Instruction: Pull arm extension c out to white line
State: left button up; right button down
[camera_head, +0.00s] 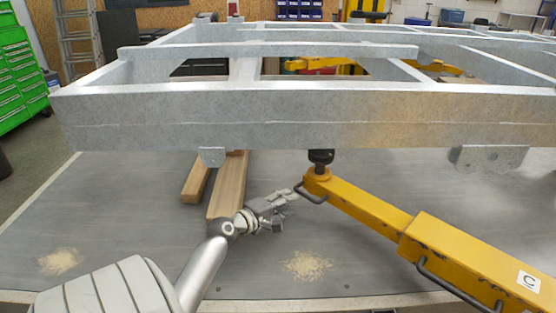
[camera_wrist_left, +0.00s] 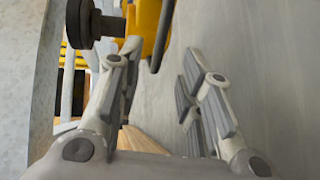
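Yellow lift arm c (camera_head: 460,255) comes in from the lower right, with a white "C" label on it. Its narrower yellow extension (camera_head: 365,207) reaches out toward the trailer frame, with a black pad (camera_head: 320,157) at its end under the front beam. A dark handle (camera_head: 312,197) is on the extension's near side; it also shows in the left wrist view (camera_wrist_left: 161,38). My left gripper (camera_head: 290,203) is just left of the handle. In the left wrist view its fingers (camera_wrist_left: 160,58) are spread, with the handle ahead of the gap. I cannot make out a white line.
The grey metal trailer frame (camera_head: 280,122) spans the view above the arm. Wooden beams (camera_head: 228,187) lie beneath it on the grey platform. Sawdust piles (camera_head: 306,265) are on the platform. A second handle (camera_head: 455,287) is on the outer arm.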

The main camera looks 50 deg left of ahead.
pick_arm(q)
jog(key=v, duration=0.3)
jog(key=shift+s, duration=0.15)
dwell(0.6)
